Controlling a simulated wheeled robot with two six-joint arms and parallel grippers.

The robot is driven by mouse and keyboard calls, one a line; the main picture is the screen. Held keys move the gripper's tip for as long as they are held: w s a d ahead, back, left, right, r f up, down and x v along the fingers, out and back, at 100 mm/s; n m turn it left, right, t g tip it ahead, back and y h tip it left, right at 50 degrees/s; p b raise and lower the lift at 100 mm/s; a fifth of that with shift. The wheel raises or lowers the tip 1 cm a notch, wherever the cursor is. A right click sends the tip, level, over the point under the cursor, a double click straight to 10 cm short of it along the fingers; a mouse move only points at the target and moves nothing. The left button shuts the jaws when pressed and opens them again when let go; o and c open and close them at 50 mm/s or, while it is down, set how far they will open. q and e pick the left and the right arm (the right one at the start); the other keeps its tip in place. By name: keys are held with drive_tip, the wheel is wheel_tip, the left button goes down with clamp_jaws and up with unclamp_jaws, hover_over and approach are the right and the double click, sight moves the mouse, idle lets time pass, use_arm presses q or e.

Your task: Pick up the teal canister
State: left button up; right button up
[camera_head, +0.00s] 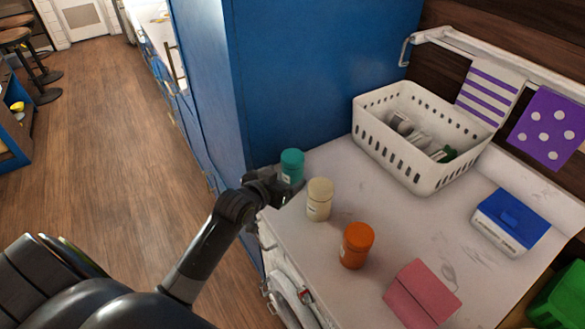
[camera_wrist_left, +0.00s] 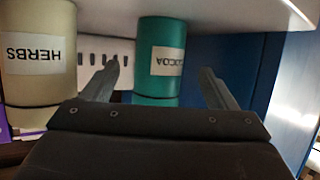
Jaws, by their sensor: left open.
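The teal canister (camera_head: 291,166) stands at the left edge of the white counter, near the blue cabinet side. My left gripper (camera_head: 276,180) is right at the canister in the head view. In the wrist view my left gripper (camera_wrist_left: 160,85) is open, one finger on each side of the canister, with visible gaps. The picture there is upside down. My right gripper is not in view.
A cream canister (camera_head: 319,199) labelled "HERBS" stands close beside the teal one. An orange canister (camera_head: 356,245), a pink box (camera_head: 422,294), a blue-and-white box (camera_head: 511,221) and a white basket (camera_head: 400,155) share the counter (camera_head: 330,260). The blue cabinet (camera_head: 300,80) rises behind.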

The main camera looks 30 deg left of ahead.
sight(287, 175)
use_arm(q)
drive_tip(key=shift+p+x, duration=0.8)
drive_tip(key=shift+x, duration=1.4)
drive_tip(key=shift+w+d+f, duration=0.1)
drive_tip(key=shift+w, duration=0.4)
drive_tip(key=c, duration=1.2)
